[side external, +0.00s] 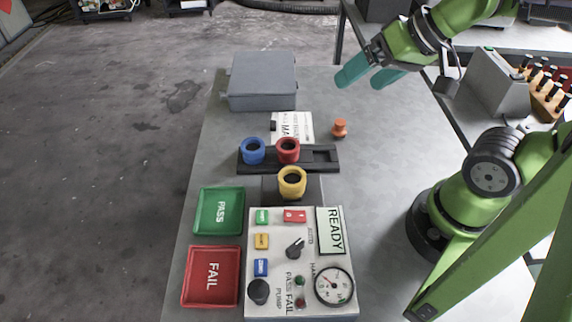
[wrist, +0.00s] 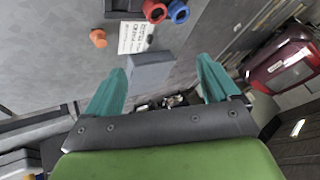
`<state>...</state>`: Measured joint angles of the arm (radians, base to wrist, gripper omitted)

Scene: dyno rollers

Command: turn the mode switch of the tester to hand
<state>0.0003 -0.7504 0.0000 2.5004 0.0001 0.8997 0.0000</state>
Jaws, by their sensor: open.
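The tester (side external: 265,290) is a light panel at the front of the table. Its mode switch (side external: 295,248) is a black pointer knob near the panel's middle, between the coloured buttons and the READY display (side external: 330,230). Lettering that looks like AUTO and HAND stands to its right; I cannot tell exactly which mark it points to. My gripper (side external: 367,78) has teal fingers, is open and empty, and hangs high at the back right, far from the switch. In the wrist view the open fingers (wrist: 160,90) show at both sides; the tester is not visible there.
Yellow (side external: 292,182), blue (side external: 252,151) and red (side external: 288,150) rollers stand behind the tester, the latter two in a black rack (side external: 325,168). Green (side external: 219,229) and red (side external: 212,292) trays lie left. A grey box (side external: 262,84), a card (side external: 300,127) and an orange knob (side external: 339,128) are farther back.

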